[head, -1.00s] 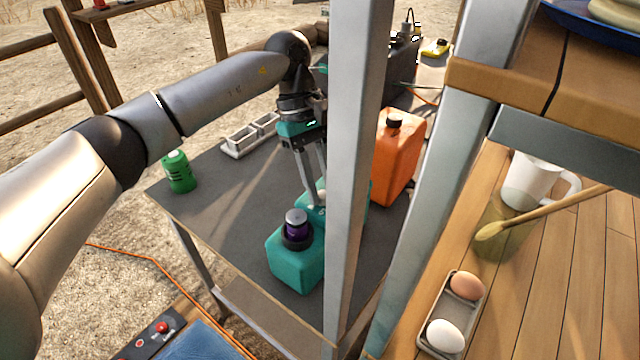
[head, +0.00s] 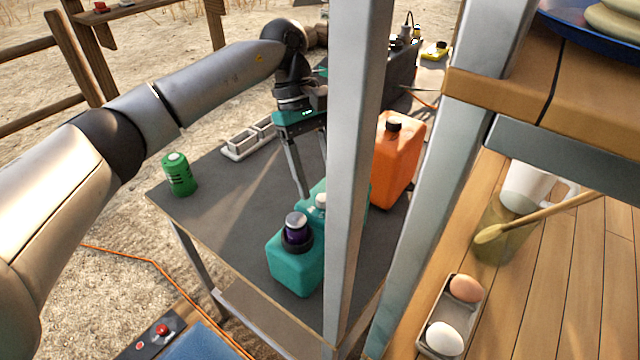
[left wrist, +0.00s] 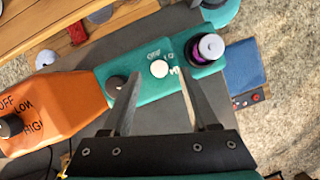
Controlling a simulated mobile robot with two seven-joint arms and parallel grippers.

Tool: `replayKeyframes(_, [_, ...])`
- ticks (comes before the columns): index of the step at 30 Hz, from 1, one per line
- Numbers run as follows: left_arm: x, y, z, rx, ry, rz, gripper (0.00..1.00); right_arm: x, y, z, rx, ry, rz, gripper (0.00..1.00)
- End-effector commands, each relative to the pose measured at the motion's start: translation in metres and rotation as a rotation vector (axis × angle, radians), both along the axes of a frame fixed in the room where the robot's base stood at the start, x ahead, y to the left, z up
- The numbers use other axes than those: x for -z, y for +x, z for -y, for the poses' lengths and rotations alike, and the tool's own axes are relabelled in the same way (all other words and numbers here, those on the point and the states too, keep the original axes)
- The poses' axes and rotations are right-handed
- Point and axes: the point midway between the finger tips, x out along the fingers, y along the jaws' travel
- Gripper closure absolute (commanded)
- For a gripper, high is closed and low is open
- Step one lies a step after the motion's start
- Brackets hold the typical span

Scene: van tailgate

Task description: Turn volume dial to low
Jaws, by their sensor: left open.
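My left gripper (head: 314,185) is open and empty, above and behind a teal unit (head: 318,190) with a small white knob (head: 320,200). In the left wrist view the white knob (left wrist: 159,68) lies beyond and between the fingertips (left wrist: 161,78), apart from them, with OFF, LO and HI printed around it. Beside it is a black knob (left wrist: 117,85). A nearer teal unit (head: 296,268) carries a silver and purple knob (head: 296,230). An orange unit (head: 398,160) has a black knob (left wrist: 10,126) and OFF, LOW, HIGH lettering. No label reads volume. My right gripper is not visible.
A grey metal post (head: 352,170) stands in front of the table (head: 225,215) and hides part of it. A green can (head: 179,174) and a light tray (head: 246,141) stand at the left. A wooden shelf with eggs (head: 464,288) is at the right.

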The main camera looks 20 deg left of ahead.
Motion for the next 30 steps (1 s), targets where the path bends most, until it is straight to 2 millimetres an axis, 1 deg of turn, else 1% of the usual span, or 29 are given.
replayKeyframes(1, [-0.014, 0.004, -0.003, -0.003, -0.001, 0.005, 0.40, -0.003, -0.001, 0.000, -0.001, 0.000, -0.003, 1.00])
replayKeyframes(9, [-0.076, 0.019, -0.023, -0.002, -0.002, 0.003, 0.40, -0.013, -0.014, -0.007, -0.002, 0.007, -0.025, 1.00])
replayKeyframes(12, [-0.094, 0.023, -0.029, -0.001, -0.002, 0.002, 0.40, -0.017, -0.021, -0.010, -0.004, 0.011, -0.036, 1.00])
replayKeyframes(15, [-0.107, 0.027, -0.033, -0.001, -0.002, 0.001, 0.40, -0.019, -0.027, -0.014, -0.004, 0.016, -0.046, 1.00])
replayKeyframes(21, [-0.118, 0.029, -0.038, 0.002, -0.002, -0.001, 0.40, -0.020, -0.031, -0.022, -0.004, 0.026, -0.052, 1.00])
replayKeyframes(30, [-0.118, 0.030, -0.038, 0.002, -0.002, -0.001, 0.40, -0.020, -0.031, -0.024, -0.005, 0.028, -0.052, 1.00])
